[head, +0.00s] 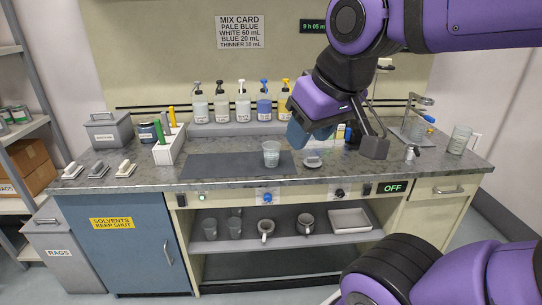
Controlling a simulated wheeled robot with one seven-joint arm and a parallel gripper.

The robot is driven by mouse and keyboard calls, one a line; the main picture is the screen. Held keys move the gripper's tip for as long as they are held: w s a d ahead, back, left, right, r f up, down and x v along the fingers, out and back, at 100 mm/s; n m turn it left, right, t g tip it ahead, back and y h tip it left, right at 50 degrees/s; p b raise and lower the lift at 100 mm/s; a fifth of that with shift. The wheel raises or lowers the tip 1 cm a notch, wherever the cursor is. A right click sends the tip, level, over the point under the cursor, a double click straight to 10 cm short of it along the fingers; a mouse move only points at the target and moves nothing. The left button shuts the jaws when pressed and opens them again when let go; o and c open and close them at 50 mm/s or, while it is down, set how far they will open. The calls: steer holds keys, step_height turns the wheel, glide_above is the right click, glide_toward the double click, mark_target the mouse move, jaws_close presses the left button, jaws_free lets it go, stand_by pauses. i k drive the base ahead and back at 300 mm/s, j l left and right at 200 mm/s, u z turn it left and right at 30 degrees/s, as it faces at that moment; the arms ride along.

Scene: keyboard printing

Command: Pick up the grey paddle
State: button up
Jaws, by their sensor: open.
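I cannot single out a grey paddle for certain. A white holder (171,148) stands on the left of the counter, with a green handle (158,131) and a yellow handle (172,116) sticking up from it; no clear grey one shows there. Several small grey-and-white tools (98,169) lie at the counter's left front. My gripper (337,142) hangs over the right-centre of the counter, its jaws apart. Nothing is visibly held. It is far to the right of the holder and hides part of the counter behind it.
A clear cup (271,153) stands on a dark mat (215,166). A small dish (313,160) sits just right of it, near my gripper. Pump bottles (243,105) line the back. A grey bin (109,130) stands back left; another cup (460,139) is far right.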

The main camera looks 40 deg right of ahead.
mark_target(164, 114)
steer(key=i+j+z, duration=0.15)
steer(key=i+j, duration=0.35)
steer(key=i+j+z, duration=0.15)
steer(key=i+j, duration=0.4)
steer(key=i+j+z, duration=0.15)
steer(key=i+j, duration=0.45)
steer(key=i+j+z, duration=0.15)
steer(key=i+j, duration=0.4)
steer(key=j, duration=0.1)
